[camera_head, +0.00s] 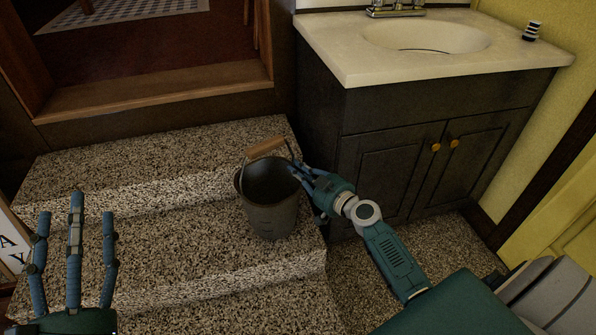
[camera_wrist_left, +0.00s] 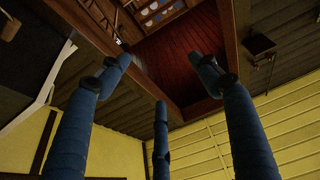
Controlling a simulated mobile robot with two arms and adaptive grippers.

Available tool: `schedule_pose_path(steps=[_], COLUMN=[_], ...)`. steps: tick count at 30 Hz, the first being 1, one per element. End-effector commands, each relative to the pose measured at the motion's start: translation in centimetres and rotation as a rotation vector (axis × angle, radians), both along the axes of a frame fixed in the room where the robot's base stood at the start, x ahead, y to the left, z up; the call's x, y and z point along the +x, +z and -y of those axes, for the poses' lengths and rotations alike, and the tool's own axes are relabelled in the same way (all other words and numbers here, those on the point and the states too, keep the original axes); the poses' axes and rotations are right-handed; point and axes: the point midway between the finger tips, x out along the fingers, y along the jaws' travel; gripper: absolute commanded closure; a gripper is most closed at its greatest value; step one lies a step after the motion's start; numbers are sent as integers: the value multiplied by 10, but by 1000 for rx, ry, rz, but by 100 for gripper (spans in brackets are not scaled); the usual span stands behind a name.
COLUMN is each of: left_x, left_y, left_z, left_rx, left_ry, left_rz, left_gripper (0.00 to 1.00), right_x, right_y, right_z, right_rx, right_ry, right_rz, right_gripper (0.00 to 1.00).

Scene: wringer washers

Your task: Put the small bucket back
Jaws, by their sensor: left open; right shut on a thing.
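The small bucket (camera_head: 271,204) is dark grey metal with a wooden grip on its wire handle, which stands up. It is upright at the right end of the speckled steps (camera_head: 170,249); I cannot tell whether it rests on the step or hangs just above it. My right gripper (camera_head: 299,173) is shut on the bucket's right rim side, near the handle's end. My left gripper (camera_head: 77,229) is open and empty at the lower left, fingers pointing up, apart from the bucket. Its fingers also show spread and empty in the left wrist view (camera_wrist_left: 162,88).
A dark vanity cabinet (camera_head: 390,180) with a white sink top (camera_head: 340,62) stands right of the steps, close to my right gripper. A wooden doorway sill (camera_head: 160,95) is above the steps. A lettered sign (camera_head: 12,245) stands at the left edge. The steps left of the bucket are clear.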

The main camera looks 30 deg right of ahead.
Motion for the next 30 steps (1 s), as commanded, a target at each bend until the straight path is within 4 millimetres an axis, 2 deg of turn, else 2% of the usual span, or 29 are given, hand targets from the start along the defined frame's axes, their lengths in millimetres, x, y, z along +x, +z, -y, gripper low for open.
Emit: schedule_pose_path(steps=[19, 20, 22, 30], left_x=[-4, -4, -4, -4], left_y=[10, 11, 11, 11], left_z=[0, 0, 0, 1], left_rx=[-12, -13, -14, -14], left_ry=[-2, -3, -3, -3], left_rz=[45, 48, 49, 49], left_gripper=[37, 37, 37, 37], right_x=[1, 0, 0, 0], right_y=[1, -1, -1, -1], right_z=[0, 0, 0, 0], right_rx=[2, -1, -1, -1], right_ry=[0, 0, 0, 0], right_rz=[5, 0, 0, 0], right_gripper=[100, 88, 74, 73])
